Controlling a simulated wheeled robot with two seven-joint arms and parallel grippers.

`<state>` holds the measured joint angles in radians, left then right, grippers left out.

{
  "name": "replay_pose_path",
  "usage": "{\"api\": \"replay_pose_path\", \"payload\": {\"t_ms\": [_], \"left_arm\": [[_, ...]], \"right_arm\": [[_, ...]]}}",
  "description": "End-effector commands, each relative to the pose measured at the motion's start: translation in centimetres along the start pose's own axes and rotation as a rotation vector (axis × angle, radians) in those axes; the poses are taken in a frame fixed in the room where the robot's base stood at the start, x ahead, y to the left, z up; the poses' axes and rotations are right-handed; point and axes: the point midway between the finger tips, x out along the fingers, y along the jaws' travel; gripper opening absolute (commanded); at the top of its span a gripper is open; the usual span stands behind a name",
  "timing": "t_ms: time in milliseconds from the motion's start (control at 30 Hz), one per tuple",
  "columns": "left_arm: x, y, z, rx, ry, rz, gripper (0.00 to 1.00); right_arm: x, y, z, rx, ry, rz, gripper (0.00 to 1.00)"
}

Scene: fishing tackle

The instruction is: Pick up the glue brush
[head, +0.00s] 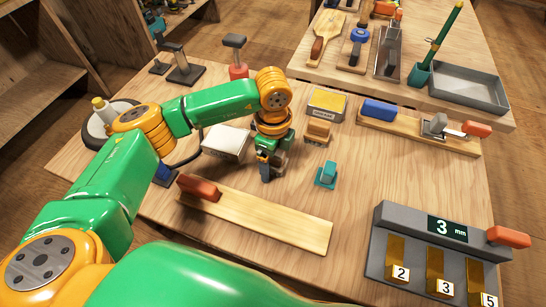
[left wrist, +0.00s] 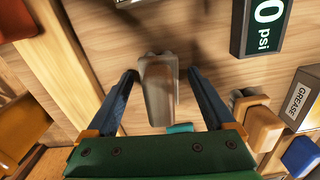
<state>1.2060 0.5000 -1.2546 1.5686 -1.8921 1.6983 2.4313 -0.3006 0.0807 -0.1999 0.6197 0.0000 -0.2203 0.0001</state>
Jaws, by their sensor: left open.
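My left gripper (head: 267,170) is open and points down over the middle of the near bench. In the left wrist view its dark blue fingers (left wrist: 161,73) stand apart on either side of a blurred grey block-like thing (left wrist: 160,95). The grey thing also shows beside the fingers in the head view (head: 280,161). I cannot tell whether the fingers touch it or whether it is the glue brush. My right gripper is not in view.
A small teal thing (head: 326,175) stands right of the gripper. A wooden block (head: 318,131) and a yellow-topped grease box (head: 326,104) are behind it. A red-handled board (head: 270,222) lies in front. A grey 3 mm gauge block (head: 390,215) stands at right.

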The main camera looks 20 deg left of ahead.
Motion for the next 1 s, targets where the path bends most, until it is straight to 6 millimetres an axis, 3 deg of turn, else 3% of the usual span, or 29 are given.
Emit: {"api": "replay_pose_path", "payload": {"t_ms": [67, 300, 400, 733, 867, 1000], "left_arm": [[0.0, 0.0, 0.0, 0.000, 0.000, 0.000, 0.85], [0.0, 0.0, 0.0, 0.000, 0.000, 0.000, 0.20], [0.0, 0.0, 0.0, 0.000, 0.000, 0.000, 0.00], [-0.7, -0.1, 0.0, 0.000, -0.001, -0.001, 0.00], [-2.9, -0.1, 0.0, 0.001, 0.000, -0.005, 0.00], [-5.9, 2.2, -0.6, 0.006, 0.001, -0.007, 0.00]], "right_arm": [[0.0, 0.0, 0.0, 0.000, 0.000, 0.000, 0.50], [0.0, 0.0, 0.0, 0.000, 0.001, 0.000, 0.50], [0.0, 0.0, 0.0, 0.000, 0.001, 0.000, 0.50], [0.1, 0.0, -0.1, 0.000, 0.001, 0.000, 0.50], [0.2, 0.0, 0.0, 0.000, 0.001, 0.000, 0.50], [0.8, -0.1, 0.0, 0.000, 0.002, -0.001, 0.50]]}}
